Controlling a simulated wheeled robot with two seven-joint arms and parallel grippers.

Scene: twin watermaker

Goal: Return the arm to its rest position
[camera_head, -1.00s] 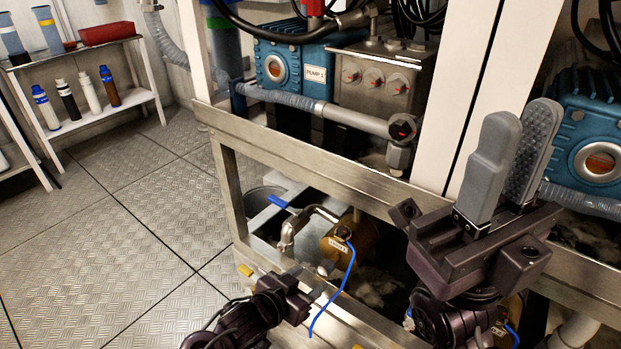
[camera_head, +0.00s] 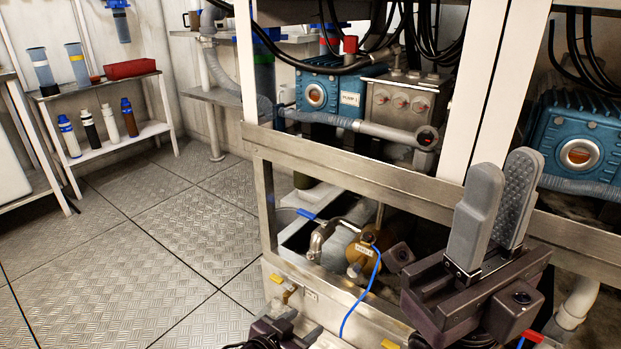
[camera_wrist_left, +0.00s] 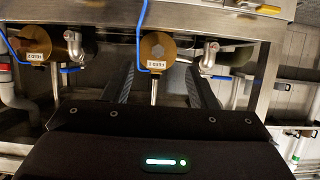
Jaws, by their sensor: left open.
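My left gripper (camera_wrist_left: 158,75) is open and empty in the left wrist view, with two dark fingers apart below the brass valve parts. In the head view only dark parts of my left gripper (camera_head: 278,328) show at the bottom edge, and its fingers are not clear there. My right gripper (camera_head: 492,215) stands at the right of the head view, its two grey fingers pointing up with a gap between them and nothing held. A brass valve body (camera_wrist_left: 155,52) with a small label lies ahead of the left gripper; it also shows in the head view (camera_head: 366,255).
A steel frame (camera_head: 350,178) with a blue pump (camera_head: 325,95) and a pipe stands ahead. A blue-handled valve (camera_head: 318,222) and a blue tube (camera_head: 362,290) are low in it. A shelf (camera_head: 125,142) with bottles stands at the left. The plate floor (camera_head: 130,240) is clear.

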